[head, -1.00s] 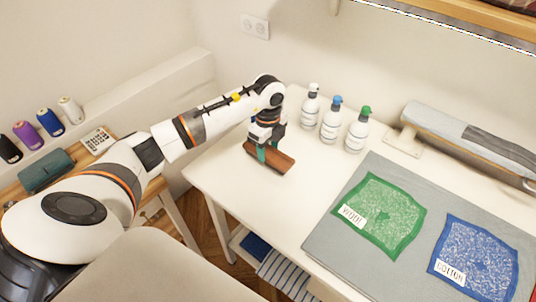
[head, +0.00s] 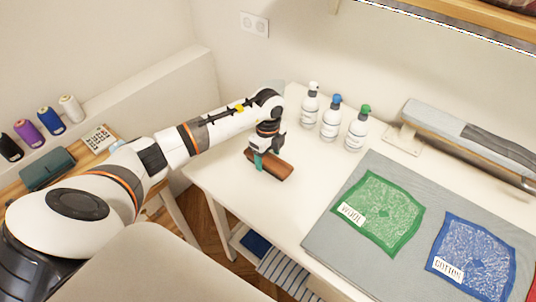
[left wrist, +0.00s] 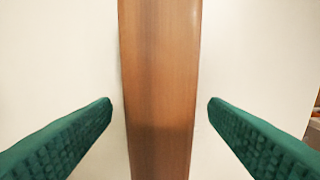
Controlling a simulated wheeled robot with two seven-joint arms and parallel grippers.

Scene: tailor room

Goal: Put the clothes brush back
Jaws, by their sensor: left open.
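The clothes brush (head: 277,166), with a brown wooden back, lies on the white table near its left end. My left gripper (head: 264,160) points down over the brush. In the left wrist view, the brush's wooden back (left wrist: 160,70) runs top to bottom through the middle. The green fingers of my left gripper (left wrist: 160,108) stand open on either side of it, with a gap on both sides. The brush's bristles are hidden. My right gripper is not in view.
Spray bottles (head: 330,118) stand at the back of the white table (head: 285,215). A grey mat (head: 325,240) with a green wool cloth (head: 382,212) and a blue cotton cloth (head: 470,258) lies to the right. A sleeve board (head: 455,135) is behind it. Table between brush and mat is clear.

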